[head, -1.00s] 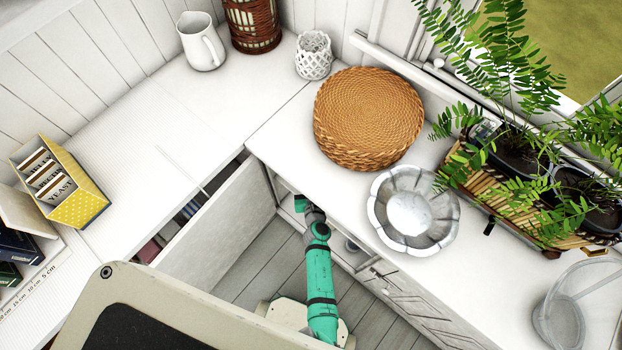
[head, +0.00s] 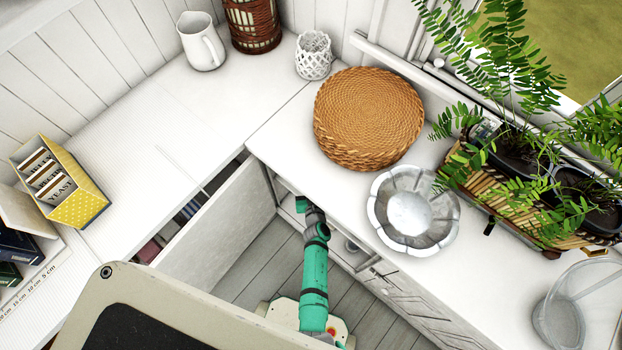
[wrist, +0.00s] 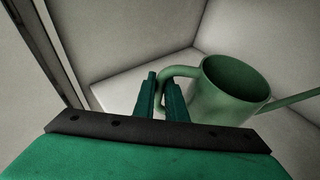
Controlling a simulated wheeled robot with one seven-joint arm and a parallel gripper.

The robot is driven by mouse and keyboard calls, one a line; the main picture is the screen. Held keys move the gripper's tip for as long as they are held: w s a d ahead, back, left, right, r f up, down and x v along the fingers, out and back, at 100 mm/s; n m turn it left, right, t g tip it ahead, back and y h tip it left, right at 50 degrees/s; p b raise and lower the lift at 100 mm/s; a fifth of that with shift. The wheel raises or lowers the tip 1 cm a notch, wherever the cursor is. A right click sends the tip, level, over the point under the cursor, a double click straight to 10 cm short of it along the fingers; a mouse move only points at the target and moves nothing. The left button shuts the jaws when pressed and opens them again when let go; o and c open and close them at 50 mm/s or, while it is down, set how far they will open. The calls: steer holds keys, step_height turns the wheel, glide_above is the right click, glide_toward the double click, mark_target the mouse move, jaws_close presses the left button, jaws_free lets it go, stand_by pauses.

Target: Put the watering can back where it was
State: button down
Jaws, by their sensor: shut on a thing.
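The green watering can (wrist: 225,95) shows in the wrist view, right of my gripper. It has an open round top, a looped handle (wrist: 181,72) on its left and a thin spout (wrist: 292,101) to the right. My gripper (wrist: 162,82) is shut on the handle, with the fingers on either side of it. The can is inside a pale cabinet compartment, over or on a white shelf (wrist: 118,88); I cannot tell whether its base touches. In the head view the can and my fingers are hidden under the counter.
An open cabinet door (head: 222,222) stands left of my arm. Above, the counter (head: 262,135) holds a woven round stack (head: 368,115), a fluted metal bowl (head: 412,210) and a planter (head: 510,190). In the wrist view, compartment walls (wrist: 245,30) stand close behind the can.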

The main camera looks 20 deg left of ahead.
steer(key=c, duration=1.8)
jaws_free()
steer(key=shift+f, duration=0.1)
steer(key=v, duration=1.2)
